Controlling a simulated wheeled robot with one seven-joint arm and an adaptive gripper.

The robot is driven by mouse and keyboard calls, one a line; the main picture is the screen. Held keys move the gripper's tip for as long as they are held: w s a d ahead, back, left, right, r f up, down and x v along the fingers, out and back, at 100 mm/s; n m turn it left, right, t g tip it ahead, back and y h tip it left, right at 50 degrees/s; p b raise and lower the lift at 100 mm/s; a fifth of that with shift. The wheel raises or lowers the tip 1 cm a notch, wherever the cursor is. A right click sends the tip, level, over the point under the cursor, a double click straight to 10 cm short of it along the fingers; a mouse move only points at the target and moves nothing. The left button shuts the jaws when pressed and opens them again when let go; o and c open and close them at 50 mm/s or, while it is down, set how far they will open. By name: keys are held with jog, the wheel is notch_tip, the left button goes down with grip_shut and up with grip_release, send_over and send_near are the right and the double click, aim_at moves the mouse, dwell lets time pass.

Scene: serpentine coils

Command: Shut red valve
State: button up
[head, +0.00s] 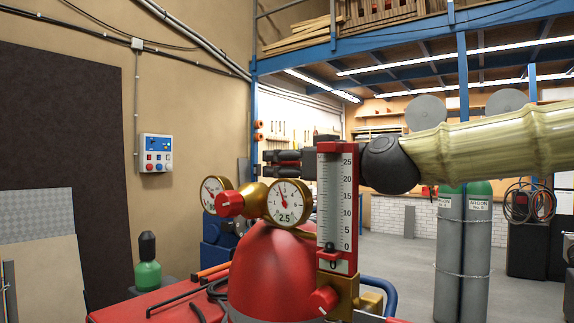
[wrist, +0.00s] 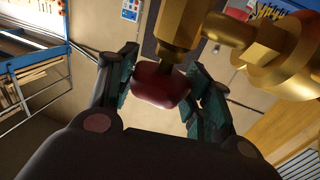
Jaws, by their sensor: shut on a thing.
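The red valve (wrist: 158,88) is a rounded red knob on a brass stem (wrist: 180,32) in the wrist view. My gripper (wrist: 160,76) has a finger on each side of the knob and is shut on it. In the head view my gripper (head: 272,163) reaches in from the right, above the red cylinder (head: 270,270), partly behind the flow meter (head: 337,205). Only a thin strip of red shows between its dark fingers there. The brass regulator carries a white gauge (head: 288,203), a second gauge (head: 213,193) and a red knob (head: 229,204).
Another red knob (head: 324,299) sits at the foot of the flow meter. Grey-green gas cylinders (head: 463,250) stand at the right. A control box (head: 156,153) hangs on the left wall. A small green bottle (head: 148,273) stands at the left. Open floor shows at the right.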

aim_at(296, 163)
jog(key=shift+r, duration=0.1)
jog(key=o, duration=1)
jog(key=shift+o, duration=0.2)
jog(key=shift+v, duration=3.7)
